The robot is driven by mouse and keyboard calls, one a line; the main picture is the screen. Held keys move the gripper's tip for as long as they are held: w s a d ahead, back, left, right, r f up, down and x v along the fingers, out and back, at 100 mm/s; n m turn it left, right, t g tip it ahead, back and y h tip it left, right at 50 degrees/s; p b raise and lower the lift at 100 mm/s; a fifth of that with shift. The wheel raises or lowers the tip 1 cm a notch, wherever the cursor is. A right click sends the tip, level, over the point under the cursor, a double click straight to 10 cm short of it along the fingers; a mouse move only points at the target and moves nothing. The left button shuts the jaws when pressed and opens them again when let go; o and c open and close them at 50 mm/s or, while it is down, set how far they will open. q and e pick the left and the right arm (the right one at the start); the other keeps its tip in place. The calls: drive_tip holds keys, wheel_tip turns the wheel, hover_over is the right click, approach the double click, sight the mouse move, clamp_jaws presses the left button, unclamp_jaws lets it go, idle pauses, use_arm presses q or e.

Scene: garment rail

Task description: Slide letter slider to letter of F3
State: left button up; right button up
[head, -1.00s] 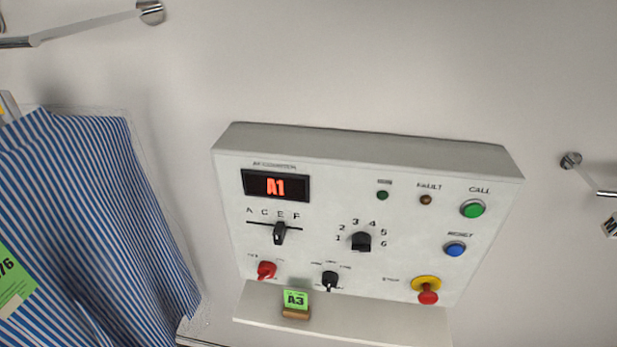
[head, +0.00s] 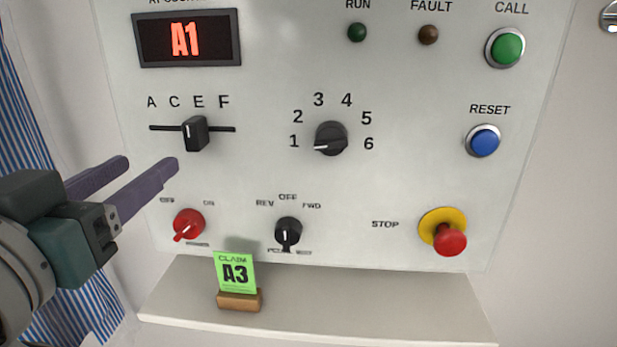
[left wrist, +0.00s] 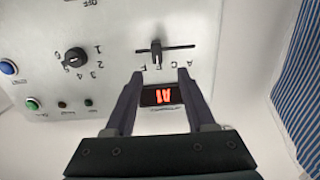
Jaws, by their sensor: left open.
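The letter slider is a black knob (head: 196,133) on a dark horizontal slot under the letters A, C, E, F. It stands under E, left of F. It also shows in the left wrist view (left wrist: 156,53), ahead of the fingertips. My left gripper (head: 151,163) is open and empty, to the lower left of the knob. In the left wrist view its two fingers (left wrist: 158,76) point toward the knob, spread to either side of it and apart from it. The display (head: 186,39) reads A1. My right gripper is not in view.
The number dial (head: 331,139) is right of the slider. A red switch (head: 188,224), a black selector (head: 288,232) and a red stop button (head: 449,238) are lower down. Striped shirts hang at left.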

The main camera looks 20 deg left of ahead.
sight(190, 138)
use_arm(q)
drive_tip(key=shift+t, duration=0.3)
drive_tip(key=x, duration=0.5)
drive_tip(key=p+x, duration=0.1)
drive_tip(key=x, duration=0.4)
drive_tip(key=shift+w+d+f, duration=0.2)
drive_tip(key=shift+f, duration=0.05)
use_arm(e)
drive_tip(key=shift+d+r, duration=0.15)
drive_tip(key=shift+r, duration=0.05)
use_arm(q)
drive_tip(key=shift+c, duration=0.2)
clamp_jaws()
idle(0.4)
